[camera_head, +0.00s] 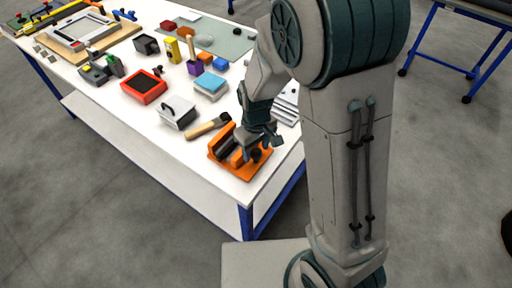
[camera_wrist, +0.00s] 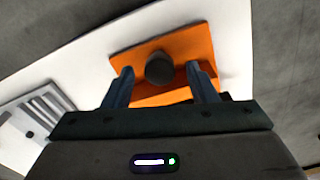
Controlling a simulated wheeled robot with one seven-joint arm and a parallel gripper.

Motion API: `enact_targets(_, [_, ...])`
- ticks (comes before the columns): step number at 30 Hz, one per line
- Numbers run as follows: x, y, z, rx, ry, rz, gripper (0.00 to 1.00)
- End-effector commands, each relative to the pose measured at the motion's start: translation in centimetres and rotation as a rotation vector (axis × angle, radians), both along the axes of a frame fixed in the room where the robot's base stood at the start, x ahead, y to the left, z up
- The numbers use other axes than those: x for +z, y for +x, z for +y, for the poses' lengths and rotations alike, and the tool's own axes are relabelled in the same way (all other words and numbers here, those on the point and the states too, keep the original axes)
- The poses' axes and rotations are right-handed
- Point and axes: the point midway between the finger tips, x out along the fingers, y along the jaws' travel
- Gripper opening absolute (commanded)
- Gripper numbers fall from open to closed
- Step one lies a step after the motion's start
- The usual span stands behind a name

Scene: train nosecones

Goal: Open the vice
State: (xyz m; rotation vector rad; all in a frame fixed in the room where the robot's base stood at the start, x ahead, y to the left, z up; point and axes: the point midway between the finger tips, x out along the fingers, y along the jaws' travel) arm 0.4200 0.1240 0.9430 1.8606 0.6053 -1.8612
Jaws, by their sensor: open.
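The orange vice (camera_head: 225,155) sits near the front right corner of the white table, with dark jaw faces and a round dark knob (camera_head: 256,155) on its near side. In the wrist view the orange vice (camera_wrist: 195,44) fills the upper middle, with the round dark knob (camera_wrist: 159,67) facing the camera. My gripper (camera_head: 257,143) is over the vice, close to the knob. In the wrist view my gripper (camera_wrist: 162,75) is open, with one finger on each side of the knob and gaps visible. The vice's jaws are mostly hidden by my gripper in the wrist view.
A wooden-handled tool (camera_head: 208,128) lies just behind the vice, and a white box (camera_head: 178,112) stands beyond it. A grey slotted rack (camera_wrist: 35,112) lies left in the wrist view. A red tray (camera_head: 145,87) and several small items crowd the table. The table edge is close to the vice.

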Motion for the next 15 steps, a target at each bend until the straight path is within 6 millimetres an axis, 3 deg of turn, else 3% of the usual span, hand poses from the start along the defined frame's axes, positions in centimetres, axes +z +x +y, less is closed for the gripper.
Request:
enact_targets(11, [-0.48, -0.01, -0.02, -0.001, 0.000, 0.000, 0.49])
enact_targets(15, [-0.47, -0.01, -0.02, -0.001, 0.000, 0.000, 0.10])
